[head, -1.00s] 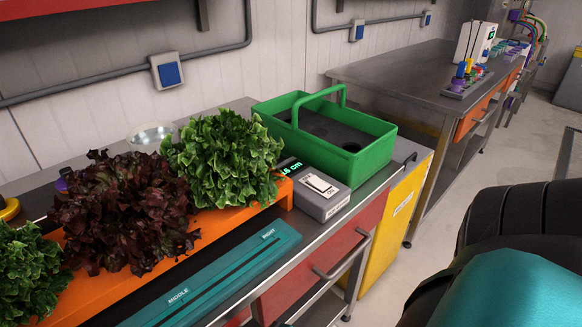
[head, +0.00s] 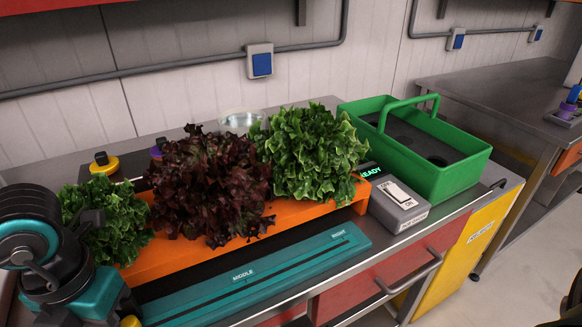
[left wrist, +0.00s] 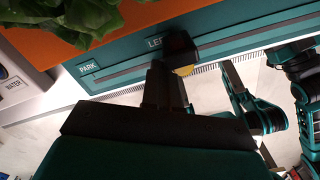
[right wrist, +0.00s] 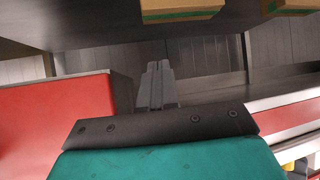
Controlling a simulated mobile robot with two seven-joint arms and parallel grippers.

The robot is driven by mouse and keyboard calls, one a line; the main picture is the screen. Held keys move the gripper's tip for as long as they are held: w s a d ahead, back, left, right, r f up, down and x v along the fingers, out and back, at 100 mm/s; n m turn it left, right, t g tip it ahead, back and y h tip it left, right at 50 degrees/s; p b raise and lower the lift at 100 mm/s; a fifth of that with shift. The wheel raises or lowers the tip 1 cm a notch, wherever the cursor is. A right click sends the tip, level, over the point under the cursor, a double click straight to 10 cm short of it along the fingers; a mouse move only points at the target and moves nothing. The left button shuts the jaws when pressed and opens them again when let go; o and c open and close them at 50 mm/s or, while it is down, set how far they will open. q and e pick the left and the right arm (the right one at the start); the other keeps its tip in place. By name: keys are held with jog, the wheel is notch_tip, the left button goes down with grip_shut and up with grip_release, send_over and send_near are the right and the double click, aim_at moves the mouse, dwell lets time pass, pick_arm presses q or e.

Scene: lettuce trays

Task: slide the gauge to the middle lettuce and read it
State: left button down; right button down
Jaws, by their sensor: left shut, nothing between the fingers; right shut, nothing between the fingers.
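The middle lettuce (head: 208,187) is dark red, between the left green lettuce (head: 103,215) and the right green lettuce (head: 318,150), in an orange trough (head: 290,217). A teal rail (head: 330,248) marked MIDDLE and RIGHT runs along its front. The left wrist view shows the rail's PARK and LEFT marks and a black block with a yellow part (left wrist: 183,52), perhaps the gauge's handle, at LEFT. My left gripper (left wrist: 165,72) is shut, close to that block; contact is unclear. The display (head: 371,172) reads READY. My right gripper (right wrist: 158,75) is shut and empty.
A grey switch box (head: 398,203) and a green caddy (head: 447,180) stand right of the trough. A clear dome (head: 241,122) and a yellow-based black knob (head: 103,163) are behind the lettuces. In the right wrist view, a red panel (right wrist: 55,120) is left of my right gripper.

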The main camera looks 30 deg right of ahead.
pick_arm(q)
jog(key=shift+s+d+b, duration=0.2)
jog(key=shift+d+b, duration=1.3)
jog(key=shift+d, duration=3.15)
jog(key=shift+d+b, duration=0.6)
jog(key=shift+d, duration=1.65)
jog(key=shift+s+d+b, duration=0.1)
jog(key=shift+d+b, duration=0.35)
jog(key=shift+d, duration=1)
jog(key=shift+a, duration=0.15)
jog(key=shift+a+b, duration=0.35)
jog(key=shift+a, duration=0.15)
